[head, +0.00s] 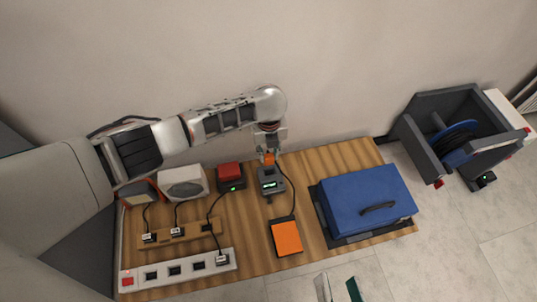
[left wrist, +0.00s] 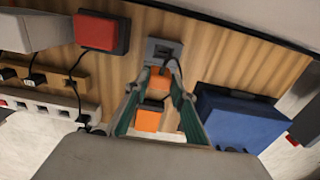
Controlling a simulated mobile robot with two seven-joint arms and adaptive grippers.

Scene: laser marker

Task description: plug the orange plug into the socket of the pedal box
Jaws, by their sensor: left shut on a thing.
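The orange plug (head: 269,159) is between the fingertips of my left gripper (head: 269,151), which is shut on it. It also shows between the fingers in the left wrist view (left wrist: 160,77). The grey pedal box (head: 271,182), with a small lit display, stands on the table right by the plug. In the left wrist view the grey box (left wrist: 153,47) shows a dark slot just beyond the plug. I cannot tell whether the plug touches the box. A black cable runs to the orange pedal (head: 286,237). My right gripper (head: 339,288) is open and empty at the bottom edge.
A blue case (head: 366,203) lies right of the pedal. A red-topped box (head: 230,174), a white box (head: 183,182), a wooden strip (head: 190,234) and a white power strip (head: 190,268) are on the left. A dark bin with a reel (head: 458,138) stands beyond the table.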

